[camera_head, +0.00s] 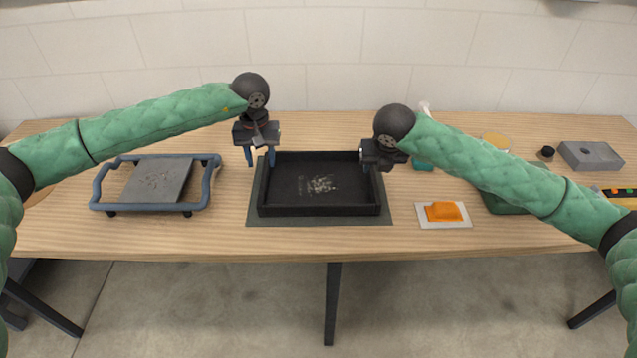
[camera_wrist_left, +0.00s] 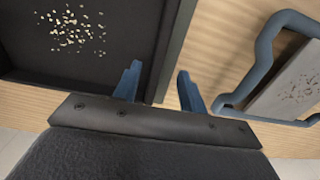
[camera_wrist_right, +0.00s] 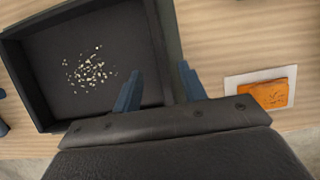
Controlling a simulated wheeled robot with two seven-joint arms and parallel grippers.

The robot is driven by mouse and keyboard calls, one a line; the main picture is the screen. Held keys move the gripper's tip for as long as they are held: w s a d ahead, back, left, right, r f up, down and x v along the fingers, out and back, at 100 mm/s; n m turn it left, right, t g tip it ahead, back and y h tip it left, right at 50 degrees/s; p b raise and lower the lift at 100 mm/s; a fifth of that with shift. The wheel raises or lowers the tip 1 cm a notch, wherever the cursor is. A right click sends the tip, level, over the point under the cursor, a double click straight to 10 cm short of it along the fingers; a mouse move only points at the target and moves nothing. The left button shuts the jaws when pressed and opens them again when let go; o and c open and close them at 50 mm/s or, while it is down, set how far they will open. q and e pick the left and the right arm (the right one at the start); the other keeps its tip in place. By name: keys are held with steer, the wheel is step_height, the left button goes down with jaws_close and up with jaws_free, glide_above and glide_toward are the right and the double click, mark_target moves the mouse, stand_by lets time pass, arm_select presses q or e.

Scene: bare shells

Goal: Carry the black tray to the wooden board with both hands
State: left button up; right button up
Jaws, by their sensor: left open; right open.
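The black tray (camera_head: 320,209) lies flat on a dark mat (camera_head: 390,215) in the middle of the table, with pale bits on its floor. My left gripper (camera_head: 261,157) is open at the tray's left wall. In the left wrist view its fingers (camera_wrist_left: 158,88) sit either side of the rim line, one over the inside. My right gripper (camera_head: 378,162) is open at the right wall, and its fingers (camera_wrist_right: 158,90) also sit either side of it. Neither is closed on the wall. A brown rounded edge (camera_head: 37,203), possibly the wooden board, shows at far left, mostly hidden by my arm.
A blue-framed carrier with a grey plate (camera_head: 158,182) stands left of the tray. An orange block on a white plate (camera_head: 444,212) lies close to the right. A grey block (camera_head: 590,156) and small items stand further right. The tiled wall closes the back.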

mark_target(264, 176)
arm_select(q)
steer(key=shift+f, duration=3.65)
arm_select(e)
steer(key=shift+x, duration=3.6)
arm_select(q)
jaws_close()
arm_select(e)
jaws_close()
arm_select(q)
steer(key=shift+r, duration=0.1)
arm_select(e)
steer(key=shift+r, duration=0.1)
